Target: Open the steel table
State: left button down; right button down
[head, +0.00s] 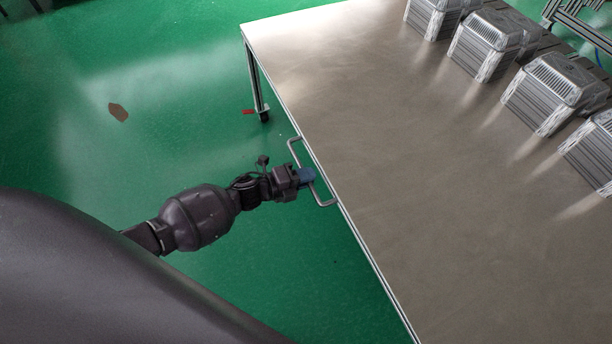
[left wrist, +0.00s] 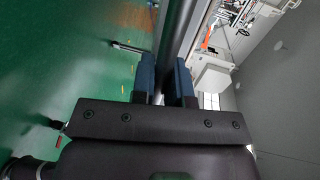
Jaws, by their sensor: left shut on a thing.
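The steel table (head: 400,130) fills the right of the head view, with a grey metal top. A U-shaped metal handle (head: 326,203) stands out from its left edge. My left gripper (head: 308,176) is at the middle of this handle. In the left wrist view its two blue fingers (left wrist: 163,78) are shut around a grey bar, which I take to be the handle (left wrist: 176,40). I cannot tell from the head view whether a drawer front is apart from the table. My right gripper is not in view.
Several foil trays in stacks (head: 487,45) stand along the far right of the tabletop. A table leg (head: 256,85) reaches the green floor (head: 180,60). The floor left of the table is open, apart from a brown patch (head: 118,112).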

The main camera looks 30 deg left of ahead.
pick_arm(q)
jog(key=c, duration=1.1)
grip_release()
jog(key=shift+c, duration=0.2)
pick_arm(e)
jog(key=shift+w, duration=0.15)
pick_arm(q)
jog(key=shift+s+a, duration=0.15)
jog(key=shift+s, duration=0.05)
jog(key=p+v, duration=0.2)
jog(key=v, duration=0.8)
jog(key=shift+s, duration=0.15)
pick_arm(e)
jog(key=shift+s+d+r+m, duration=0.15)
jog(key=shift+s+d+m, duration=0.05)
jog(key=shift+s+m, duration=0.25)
pick_arm(q)
jog(key=shift+a, duration=0.15)
